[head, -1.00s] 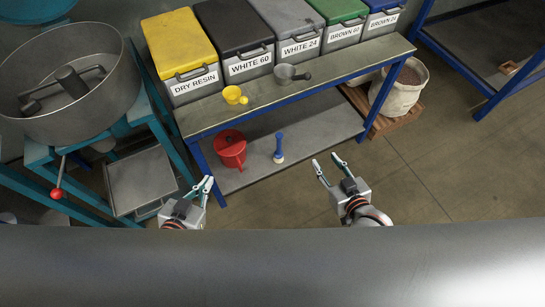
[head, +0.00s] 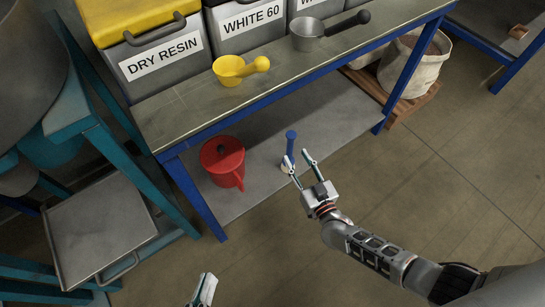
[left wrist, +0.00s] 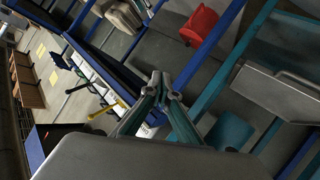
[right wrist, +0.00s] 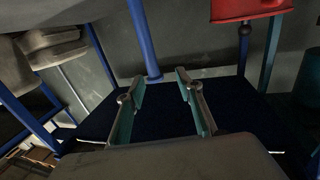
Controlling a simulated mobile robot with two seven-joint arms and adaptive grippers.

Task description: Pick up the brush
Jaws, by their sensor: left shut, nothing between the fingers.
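The brush (head: 291,146) has a blue handle and a pale base. It stands upright on the grey lower shelf (head: 330,120) of the blue-framed table in the head view. My right gripper (head: 297,158) is open and just in front of the brush, its left fingertip overlapping the brush's lower part. I cannot tell if they touch. In the right wrist view my open right fingers (right wrist: 155,88) have a blue upright rod beyond them; I cannot tell if it is the handle. My left gripper (head: 205,289) is shut and empty at the bottom; its fingertips meet in the left wrist view (left wrist: 165,82).
A red jug (head: 222,162) stands left of the brush on the shelf. The tabletop (head: 190,112) above holds a yellow scoop (head: 238,70) and a grey scoop (head: 318,35). A blue table leg (head: 195,198) and a metal tray (head: 100,225) are at left. The floor at right is open.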

